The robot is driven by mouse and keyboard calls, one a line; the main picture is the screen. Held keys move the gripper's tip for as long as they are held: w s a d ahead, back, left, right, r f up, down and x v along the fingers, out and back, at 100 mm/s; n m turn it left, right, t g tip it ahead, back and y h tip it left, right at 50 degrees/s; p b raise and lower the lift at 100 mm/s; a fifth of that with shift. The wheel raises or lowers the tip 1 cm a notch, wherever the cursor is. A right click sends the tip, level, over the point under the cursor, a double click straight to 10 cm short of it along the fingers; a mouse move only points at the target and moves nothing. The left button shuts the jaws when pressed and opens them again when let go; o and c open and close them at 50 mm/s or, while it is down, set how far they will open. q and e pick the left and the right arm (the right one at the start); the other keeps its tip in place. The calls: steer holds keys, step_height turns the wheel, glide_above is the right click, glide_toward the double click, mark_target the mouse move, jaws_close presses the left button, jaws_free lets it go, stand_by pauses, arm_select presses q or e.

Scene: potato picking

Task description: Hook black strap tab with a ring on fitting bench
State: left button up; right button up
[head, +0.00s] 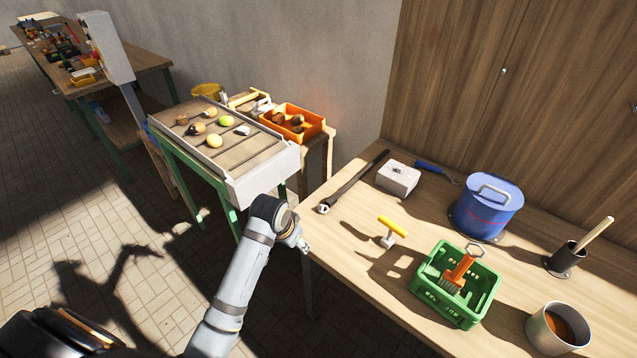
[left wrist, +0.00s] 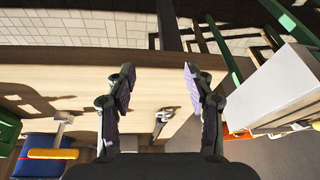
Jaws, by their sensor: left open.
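The black strap (head: 358,178) lies along the left side of the wooden fitting bench (head: 345,235). A metal ring (head: 323,208) is at its near end, close to the bench's left edge. In the left wrist view the ring end (left wrist: 162,118) shows between and beyond my fingers, with the rest of the strap mostly hidden by the gripper. My left gripper (head: 304,246) is at the bench's left edge, in front of the ring and apart from it. Its two fingers (left wrist: 157,88) are wide open and empty. My right gripper is not in view.
A yellow-handled tool (head: 391,231), a green crate (head: 425,285) with an orange brush, a grey block (head: 398,178), a blue canister (head: 487,212) and a metal cup (head: 560,328) stand on the bench. A potato sorting table (head: 265,170) is to the left.

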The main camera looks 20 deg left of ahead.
arm_select(q)
steer(key=w, duration=0.1)
steer(key=w+r, duration=0.1)
steer(key=w, duration=0.3)
steer(key=shift+w+d+r, duration=0.1)
steer(key=shift+d+r, duration=0.1)
steer(key=shift+r, duration=0.2)
steer(key=m+h, duration=0.1)
steer(key=m, duration=0.1)
glide_toward(327, 204)
steer(key=r, duration=0.2)
steer(key=x, duration=0.6)
steer(key=p+x, duration=0.1)
steer(key=x, duration=0.3)
steer(key=shift+s+a+f, duration=0.1)
steer(key=shift+s+f, duration=0.05)
steer(key=shift+s, duration=0.15)
steer(key=c, duration=1.1)
